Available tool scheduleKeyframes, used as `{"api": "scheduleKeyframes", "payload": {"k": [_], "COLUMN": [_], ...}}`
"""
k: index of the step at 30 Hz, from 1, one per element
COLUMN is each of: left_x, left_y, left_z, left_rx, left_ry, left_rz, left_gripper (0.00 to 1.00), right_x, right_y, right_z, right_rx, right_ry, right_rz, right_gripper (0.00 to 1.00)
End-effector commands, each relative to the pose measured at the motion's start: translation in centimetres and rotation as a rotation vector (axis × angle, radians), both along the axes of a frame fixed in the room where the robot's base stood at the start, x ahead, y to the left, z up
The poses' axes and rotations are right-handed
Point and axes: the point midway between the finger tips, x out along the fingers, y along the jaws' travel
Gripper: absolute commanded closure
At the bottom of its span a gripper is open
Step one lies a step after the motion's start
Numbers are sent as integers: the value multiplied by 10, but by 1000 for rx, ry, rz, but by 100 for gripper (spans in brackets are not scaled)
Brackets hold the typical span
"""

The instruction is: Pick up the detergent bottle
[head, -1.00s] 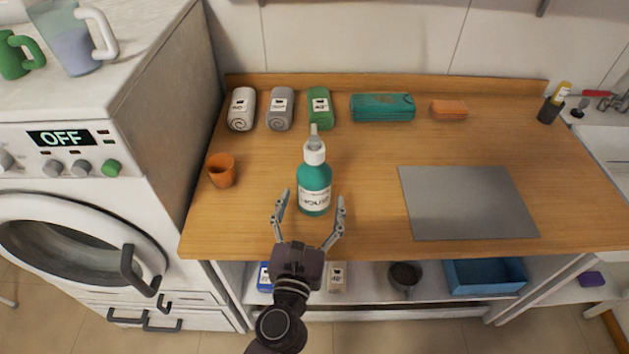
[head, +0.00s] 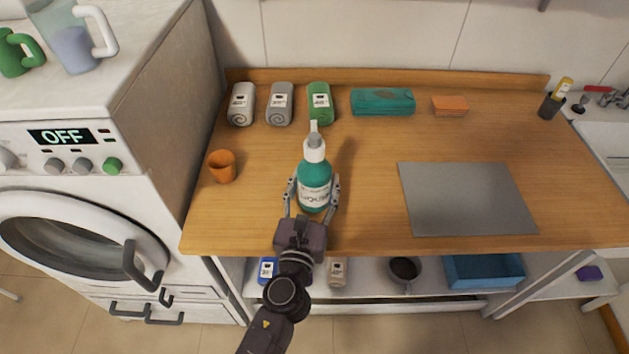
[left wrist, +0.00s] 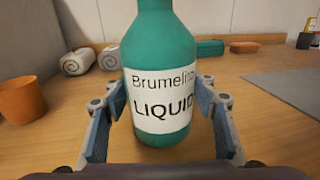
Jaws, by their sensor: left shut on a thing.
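The detergent bottle (head: 314,172) is teal with a white pump top and a white label. It stands upright on the wooden counter, near the front edge. In the left wrist view the bottle (left wrist: 165,65) fills the middle, and its label reads "LIQUID"; its top is cut off. My left gripper (head: 312,190) is shut on the lower part of the bottle, with one finger on each side. Its fingers also show in the left wrist view (left wrist: 158,110). The bottle's base appears to rest on the counter. My right gripper is not in view.
An orange cup (head: 222,167) stands to the left of the bottle. Rolled towels (head: 280,104), a teal case (head: 382,102) and an orange sponge-like block (head: 449,106) line the back. A grey mat (head: 466,200) lies to the right. A washing machine (head: 80,225) stands at left.

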Motion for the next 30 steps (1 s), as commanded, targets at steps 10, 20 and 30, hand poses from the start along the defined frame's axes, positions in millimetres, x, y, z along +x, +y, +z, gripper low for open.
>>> {"api": "scheduleKeyframes", "payload": {"k": [10, 20, 30], "left_x": [0, 0, 0], "left_y": [0, 0, -1], "left_z": [3, 17, 72], "left_rx": [-1, -2, -2], "left_ry": [-5, -6, -7], "left_rz": [-1, 0, -1], "left_gripper": [93, 93, 93], "right_x": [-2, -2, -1], "right_y": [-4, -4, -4], "right_z": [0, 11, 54], "right_rx": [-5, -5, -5], "right_ry": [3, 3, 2], "right_rz": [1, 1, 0], "right_gripper": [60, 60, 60]}}
